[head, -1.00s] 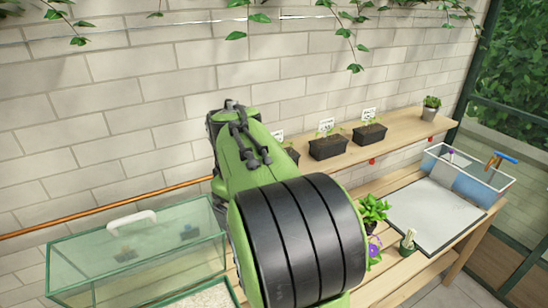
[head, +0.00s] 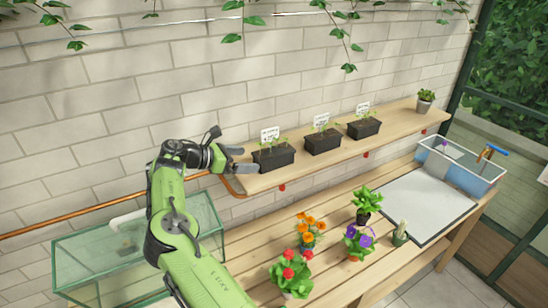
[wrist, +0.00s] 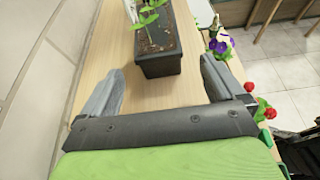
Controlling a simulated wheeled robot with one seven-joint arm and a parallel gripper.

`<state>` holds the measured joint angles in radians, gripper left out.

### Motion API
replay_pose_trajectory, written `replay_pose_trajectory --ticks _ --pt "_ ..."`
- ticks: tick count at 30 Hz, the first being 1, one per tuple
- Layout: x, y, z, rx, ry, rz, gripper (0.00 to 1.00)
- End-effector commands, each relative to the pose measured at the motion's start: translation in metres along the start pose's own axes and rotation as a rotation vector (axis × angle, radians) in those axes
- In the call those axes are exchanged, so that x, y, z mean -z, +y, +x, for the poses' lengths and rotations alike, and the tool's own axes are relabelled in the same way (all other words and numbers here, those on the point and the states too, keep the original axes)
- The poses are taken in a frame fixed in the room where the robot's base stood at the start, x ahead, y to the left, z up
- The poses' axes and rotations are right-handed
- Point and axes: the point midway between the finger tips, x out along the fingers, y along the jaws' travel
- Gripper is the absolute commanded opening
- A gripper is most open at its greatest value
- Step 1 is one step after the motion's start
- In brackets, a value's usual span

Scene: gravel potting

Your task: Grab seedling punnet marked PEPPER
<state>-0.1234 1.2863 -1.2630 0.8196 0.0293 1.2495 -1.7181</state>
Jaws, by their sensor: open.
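Three black seedling punnets with white labels stand in a row on the wooden wall shelf: a left one (head: 273,158), a middle one (head: 323,143) and a right one (head: 364,129). The label lettering is too small to read, so I cannot tell which says PEPPER. My gripper (head: 238,159) is open and empty at the shelf's left end, just left of the left punnet. In the wrist view, my gripper (wrist: 161,68) has its fingers spread to either side of the near end of a punnet (wrist: 158,42), apart from it.
The shelf (head: 400,115) also carries a small potted plant (head: 426,101) at its right end. Below, the bench (head: 330,255) holds several potted flowers, a grey mat (head: 428,206) and a clear bin (head: 462,168). A glass case (head: 85,250) stands at left.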

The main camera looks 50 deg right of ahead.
Motion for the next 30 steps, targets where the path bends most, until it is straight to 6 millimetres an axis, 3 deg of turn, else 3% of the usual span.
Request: replay_pose_trajectory --ticks 3,8,15,23,30 --pt "-0.001 -0.001 0.027 0.003 0.0 0.001 0.96" --pt "-0.002 0.0 0.045 0.002 0.002 0.001 0.96" --pt "-0.008 0.0 0.087 0.002 0.001 0.002 0.96" --pt "-0.006 0.001 0.094 -0.001 0.002 0.003 0.96" --pt "-0.006 0.0 0.094 -0.001 0.002 0.003 0.6"
